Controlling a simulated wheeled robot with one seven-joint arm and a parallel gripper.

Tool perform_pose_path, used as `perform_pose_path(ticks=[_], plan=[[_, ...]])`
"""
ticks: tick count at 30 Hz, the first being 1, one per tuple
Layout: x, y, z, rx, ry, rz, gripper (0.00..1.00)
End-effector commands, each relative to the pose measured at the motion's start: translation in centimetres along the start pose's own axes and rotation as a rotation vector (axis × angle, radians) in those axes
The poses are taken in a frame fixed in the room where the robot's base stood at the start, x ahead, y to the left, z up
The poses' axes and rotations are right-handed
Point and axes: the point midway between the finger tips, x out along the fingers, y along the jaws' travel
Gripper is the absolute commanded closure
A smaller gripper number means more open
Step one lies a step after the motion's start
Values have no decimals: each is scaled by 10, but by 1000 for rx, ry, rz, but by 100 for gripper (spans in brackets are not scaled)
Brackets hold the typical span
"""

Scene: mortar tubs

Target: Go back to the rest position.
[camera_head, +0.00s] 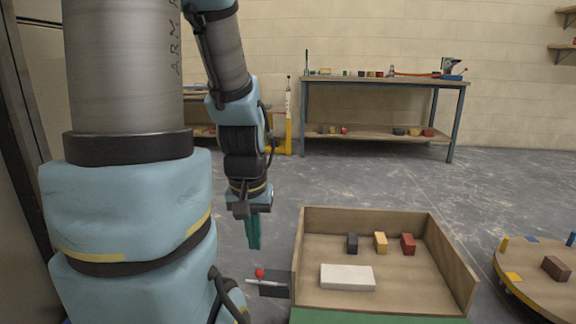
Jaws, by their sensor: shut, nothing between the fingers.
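My gripper (254,244) hangs at the end of my arm, left of the wooden box, with its teal fingers pointing down. The fingers are shut with nothing seen between them. The fingertips appear just above a small red ball (259,272) in the picture; I cannot tell how far apart they are in depth. My arm's large blue and grey links fill the left of the view and hide what lies behind them.
The open wooden box (367,218) holds black (352,243), yellow (380,242) and red (408,243) blocks and a white slab (347,277). A round table (530,290) with blocks stands at right. A workbench (385,83) stands behind clear grey floor.

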Motion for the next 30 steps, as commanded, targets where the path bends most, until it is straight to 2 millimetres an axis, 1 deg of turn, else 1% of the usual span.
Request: perform_pose_path(ticks=[1,8,11,15,26,30], plan=[[-20,1,-5,3,0,0,100],[-67,1,-12,6,0,0,100],[-95,1,-16,7,0,0,100],[-139,2,-23,7,0,0,100],[-248,2,-38,8,0,0,100],[-290,2,-44,8,0,0,100]])
